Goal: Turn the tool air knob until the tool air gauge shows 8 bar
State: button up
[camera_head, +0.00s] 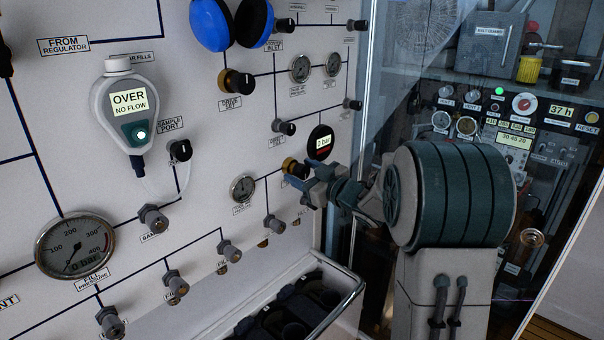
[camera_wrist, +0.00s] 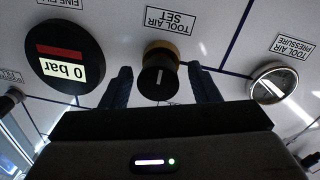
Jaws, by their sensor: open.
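The tool air knob, labelled TOOL AIR SET, has a black cap with a white mark on a brass collar; it shows in the wrist view (camera_wrist: 158,80) and, partly hidden by my gripper, in the head view (camera_head: 291,166). My gripper (camera_wrist: 161,86) is open, with one blue finger on each side of the knob and gaps visible; I cannot tell whether either finger touches it. It also shows in the head view (camera_head: 306,182). The round tool air gauge (camera_wrist: 278,83) sits to the right in the wrist view and left of the knob in the head view (camera_head: 242,188); its reading is too small to tell.
A round display (camera_wrist: 64,58) reading 0 bar sits close to the knob; the head view shows it above my gripper (camera_head: 321,142). Several valve knobs stick out of the panel below. An open bin (camera_head: 335,261) lies under it. A glass pane (camera_head: 378,90) stands right.

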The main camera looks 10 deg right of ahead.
jog(key=b+v, duration=0.2)
jog(key=v, duration=1.1)
jog(key=shift+s+d+b, duration=0.2)
jog(key=shift+s+b, duration=0.1)
jog(key=shift+s, duration=0.05)
dwell(1.8)
jog(key=s+d+f+m+g+h, duration=0.1)
jog(key=s+f+m+g+h, duration=0.4)
jog(key=s+f+m+h, duration=0.5)
jog(key=s+a+f+g, duration=0.3)
jog(key=s+a+g, duration=0.4)
jog(key=s, duration=0.7)
jog(key=shift+s+a, duration=0.35)
jog(key=shift+a, duration=0.6)
jog(key=shift+f, duration=0.1)
jog(key=c, duration=0.4)
jog(key=shift+a, duration=0.15)
